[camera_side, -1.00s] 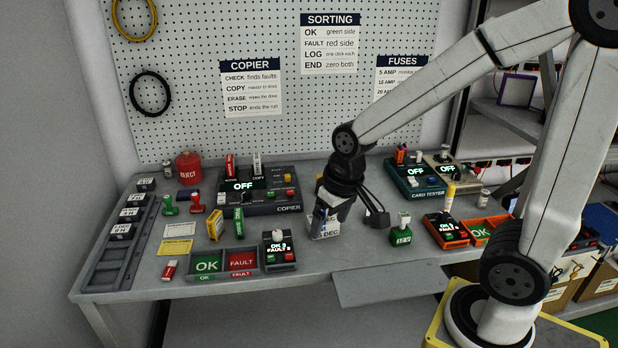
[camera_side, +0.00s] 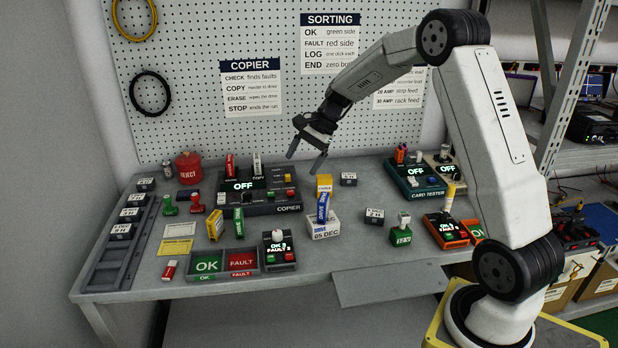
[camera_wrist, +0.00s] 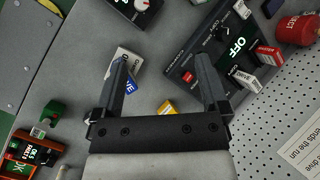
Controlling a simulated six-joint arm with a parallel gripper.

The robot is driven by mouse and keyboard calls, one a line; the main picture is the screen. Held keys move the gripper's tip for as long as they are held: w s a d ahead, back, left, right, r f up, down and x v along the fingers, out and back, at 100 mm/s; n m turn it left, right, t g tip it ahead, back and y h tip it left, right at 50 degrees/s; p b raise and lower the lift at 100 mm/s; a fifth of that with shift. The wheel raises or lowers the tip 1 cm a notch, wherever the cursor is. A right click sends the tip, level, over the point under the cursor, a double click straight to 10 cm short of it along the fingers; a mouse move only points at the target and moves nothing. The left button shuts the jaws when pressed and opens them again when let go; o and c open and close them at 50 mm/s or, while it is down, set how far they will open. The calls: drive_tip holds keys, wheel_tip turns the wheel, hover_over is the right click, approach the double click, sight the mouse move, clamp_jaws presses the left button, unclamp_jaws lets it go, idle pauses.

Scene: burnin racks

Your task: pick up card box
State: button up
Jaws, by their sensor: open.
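A white box (camera_side: 323,229) marked "05 DEC" stands near the middle of the bench. A blue upright piece (camera_side: 322,208) and a yellow piece (camera_side: 324,184) show at and above its top; I cannot tell how they are seated. In the wrist view a white and blue item (camera_wrist: 128,62) is partly behind the left finger, and a yellow item (camera_wrist: 167,107) lies between the fingers near the palm. My gripper (camera_side: 304,165) is open and empty, up in front of the pegboard, above and behind the white box. Its spread fingers also show in the wrist view (camera_wrist: 162,60).
The copier (camera_side: 255,203) stands left of the box and the card tester (camera_side: 415,180) right. A counter (camera_side: 279,250) and an OK/FAULT tray (camera_side: 224,275) are front left.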

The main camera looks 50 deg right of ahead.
drive_tip(key=w+d+f+m+t+y, duration=0.15)
drive_tip(key=d+m+t+y, duration=0.5)
drive_tip(key=d, duration=1.85)
drive_tip(key=m+h, duration=0.3)
drive_tip(key=m, duration=0.2)
approach(325, 177)
drive_tip(key=w+a, duration=0.1)
drive_tip(key=w, duration=0.1)
drive_tip(key=shift+a+f+t, duration=0.2)
drive_tip(key=shift+f+t, duration=0.15)
drive_tip(key=shift+f, duration=0.5)
drive_tip(key=shift+x, duration=1.3)
drive_tip(key=shift+x, duration=2.6)
drive_tip(key=shift+s+a, duration=0.1)
drive_tip(key=shift+c, duration=0.2)
